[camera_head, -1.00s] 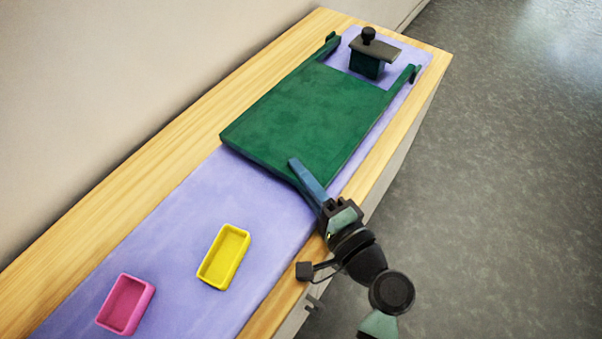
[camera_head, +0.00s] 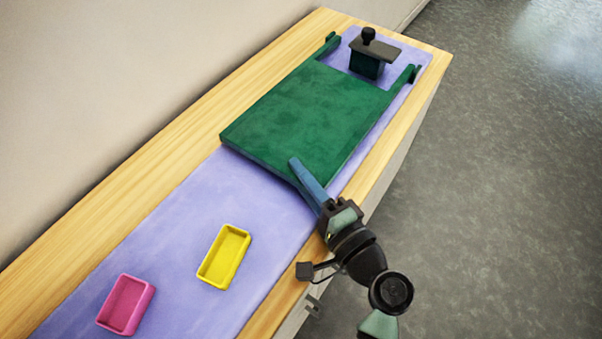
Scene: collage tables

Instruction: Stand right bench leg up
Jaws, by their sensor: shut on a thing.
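A long blue bar (camera_head: 308,177), which looks like the bench leg, is at the near right corner of a flat dark green panel (camera_head: 308,113). The bar is tilted in the picture, its upper end overlapping the panel's near edge. My gripper (camera_head: 332,207) is shut on the bar's lower end, by the right edge of the purple mat. The gripper hides that end. I cannot tell whether the bar touches the panel or the mat.
The purple mat (camera_head: 175,232) lies on a wooden table (camera_head: 110,225) against a wall. A yellow tray (camera_head: 224,257) and a pink tray (camera_head: 126,304) stand at the near left. A green box with a dark lid (camera_head: 368,62) stands at the far end. Mat between panel and trays is clear.

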